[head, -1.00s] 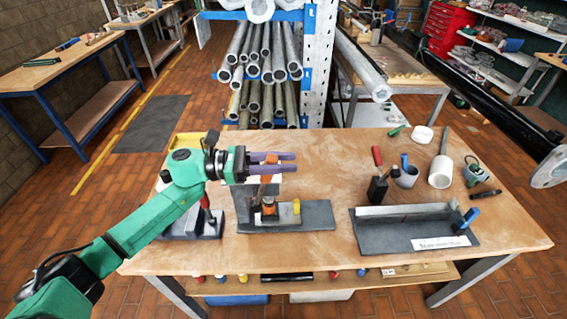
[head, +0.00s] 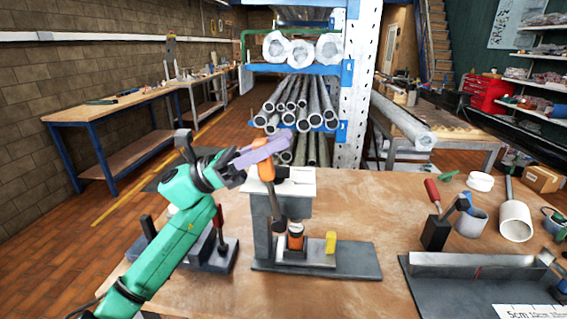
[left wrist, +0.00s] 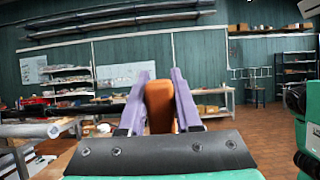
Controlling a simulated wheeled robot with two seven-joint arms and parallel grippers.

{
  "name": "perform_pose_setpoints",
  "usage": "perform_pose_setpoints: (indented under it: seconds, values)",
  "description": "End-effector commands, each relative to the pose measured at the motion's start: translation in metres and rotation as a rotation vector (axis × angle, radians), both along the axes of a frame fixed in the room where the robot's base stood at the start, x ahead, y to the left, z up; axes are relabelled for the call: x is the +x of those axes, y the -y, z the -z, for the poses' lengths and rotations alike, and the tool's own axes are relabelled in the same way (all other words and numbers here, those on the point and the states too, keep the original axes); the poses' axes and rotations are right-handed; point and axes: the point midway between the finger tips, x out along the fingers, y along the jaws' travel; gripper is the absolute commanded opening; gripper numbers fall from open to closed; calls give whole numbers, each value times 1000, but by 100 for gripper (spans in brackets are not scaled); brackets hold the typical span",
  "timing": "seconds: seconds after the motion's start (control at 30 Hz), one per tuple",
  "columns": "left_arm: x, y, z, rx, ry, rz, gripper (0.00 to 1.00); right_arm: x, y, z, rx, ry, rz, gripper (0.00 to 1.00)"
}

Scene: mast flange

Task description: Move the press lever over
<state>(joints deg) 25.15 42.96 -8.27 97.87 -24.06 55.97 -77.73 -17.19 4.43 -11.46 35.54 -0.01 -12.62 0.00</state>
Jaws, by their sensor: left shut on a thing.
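The press (head: 262,225) stands on a dark grey base plate on the wooden table, with a light top plate. Its lever has an orange handle (head: 267,172) that points up, with a grey arm running down to the press. My left gripper (head: 262,155) has purple fingers shut on the orange handle near its top. In the left wrist view the handle (left wrist: 158,105) sits between the two fingers. My right gripper is out of view.
A second grey fixture with a red-handled lever (head: 219,222) stands left of the press. A grey angle fixture (head: 470,262), a red-handled tool (head: 435,215) and cups (head: 470,222) are at the right. A pipe rack (head: 300,110) stands behind the table.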

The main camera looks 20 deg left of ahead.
Motion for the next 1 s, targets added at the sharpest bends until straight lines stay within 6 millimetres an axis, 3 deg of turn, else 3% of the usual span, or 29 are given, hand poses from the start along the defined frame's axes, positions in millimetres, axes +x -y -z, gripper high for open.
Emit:
perform_pose_setpoints:
  seconds: [0.2,0.23,0.3,0.67,0.77,1.0]
  values:
    - [0,-1,-2,-3,0,-1,0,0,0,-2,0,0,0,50]
    - [0,-1,-2,-3,0,-1,40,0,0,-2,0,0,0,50]
    - [0,-1,-2,-2,0,-1,62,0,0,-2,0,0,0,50]
    - [0,-3,3,2,-2,0,62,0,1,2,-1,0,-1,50]
    - [-3,-16,14,2,-3,-2,62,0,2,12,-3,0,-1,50]
    - [-18,-76,49,1,-4,-5,62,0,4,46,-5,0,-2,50]
